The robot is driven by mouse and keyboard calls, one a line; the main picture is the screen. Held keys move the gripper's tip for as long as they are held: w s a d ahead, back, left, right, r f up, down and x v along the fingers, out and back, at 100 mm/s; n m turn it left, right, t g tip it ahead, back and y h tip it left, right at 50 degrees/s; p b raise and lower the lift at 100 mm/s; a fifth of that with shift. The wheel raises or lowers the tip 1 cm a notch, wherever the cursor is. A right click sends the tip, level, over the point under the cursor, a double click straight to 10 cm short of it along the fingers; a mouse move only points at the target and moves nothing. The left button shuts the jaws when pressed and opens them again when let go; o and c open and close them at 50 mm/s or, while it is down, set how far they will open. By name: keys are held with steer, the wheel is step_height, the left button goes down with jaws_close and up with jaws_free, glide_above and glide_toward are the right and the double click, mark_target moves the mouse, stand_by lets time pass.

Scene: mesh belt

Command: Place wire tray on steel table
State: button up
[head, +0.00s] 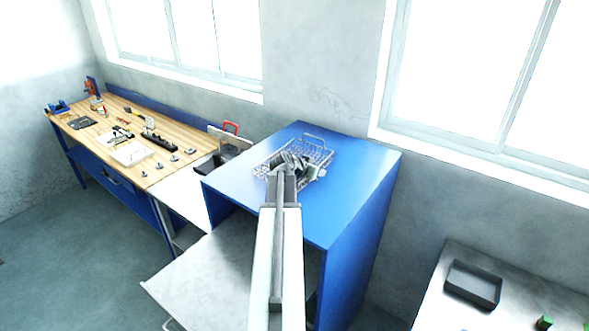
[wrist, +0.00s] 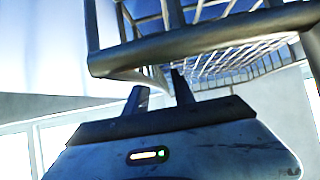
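The wire tray (head: 306,157) is a silver mesh basket with raised end handles, on top of the blue cabinet (head: 350,185). My gripper (head: 289,163) is at its near-left part, and my arm hides some of the mesh. In the wrist view the tray (wrist: 225,62) looms close, with a thick dark rim bar across the top. My gripper's two fingers (wrist: 160,92) stand apart below and behind that bar. A thin wire passes near the fingertips; I cannot tell whether they touch it. The steel table (head: 440,290) is at the lower right in the head view.
A dark shallow bin (head: 473,285) and small green items (head: 544,322) occupy parts of the steel table, with bare surface around them. A wooden workbench (head: 150,175) with tools stands at the left. A grey metal panel (head: 205,275) juts out at the cabinet's left.

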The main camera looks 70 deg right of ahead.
jaws_close()
stand_by(1.3)
